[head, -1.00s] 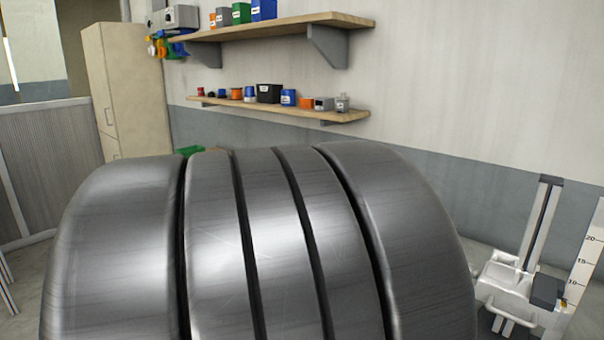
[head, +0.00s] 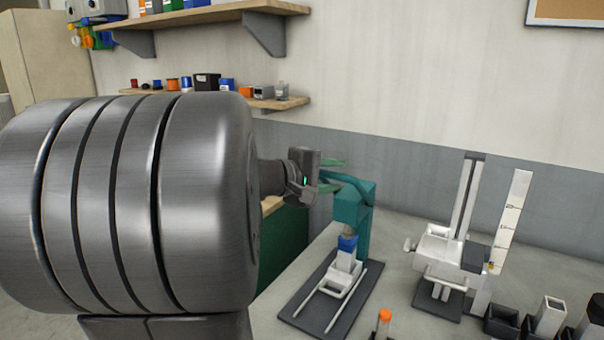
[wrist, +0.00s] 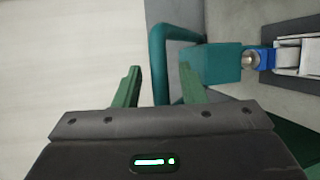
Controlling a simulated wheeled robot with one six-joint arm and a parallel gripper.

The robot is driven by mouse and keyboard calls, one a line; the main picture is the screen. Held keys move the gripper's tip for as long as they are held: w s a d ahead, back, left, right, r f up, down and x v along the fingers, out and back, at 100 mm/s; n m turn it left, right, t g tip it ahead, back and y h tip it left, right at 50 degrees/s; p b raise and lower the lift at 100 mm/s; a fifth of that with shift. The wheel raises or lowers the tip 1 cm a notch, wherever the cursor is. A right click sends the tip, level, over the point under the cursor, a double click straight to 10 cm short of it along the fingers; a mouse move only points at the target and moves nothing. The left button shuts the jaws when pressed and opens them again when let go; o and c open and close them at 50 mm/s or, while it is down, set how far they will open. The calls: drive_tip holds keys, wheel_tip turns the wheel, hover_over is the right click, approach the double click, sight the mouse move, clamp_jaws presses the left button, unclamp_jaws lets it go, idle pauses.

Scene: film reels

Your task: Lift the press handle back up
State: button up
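The press is a teal frame with a block-shaped head (head: 352,207), a blue collar (head: 347,243) below it and a dark base plate (head: 357,312). My gripper (head: 335,173) is beside its upper left. In the wrist view, my gripper (wrist: 160,76) has its two green fingers apart. A curved teal bar of the press (wrist: 157,50) shows between them without visible contact on either side. I cannot tell whether this bar is the handle or part of the frame, nor its depth relative to the fingertips. The teal head (wrist: 220,63) also shows right of the fingers.
A white and grey device with a column (head: 466,200) and an upright ruler (head: 511,215) stands right of the press. An orange-capped bottle (head: 383,322) is in front. Dark bins (head: 501,320) sit at front right. Wall shelves (head: 205,15) are behind my arm.

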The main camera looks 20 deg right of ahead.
drive_tip(key=shift+x, duration=1.1)
drive_tip(key=shift+c, duration=0.3)
clamp_jaws()
drive_tip(key=shift+r, duration=0.1)
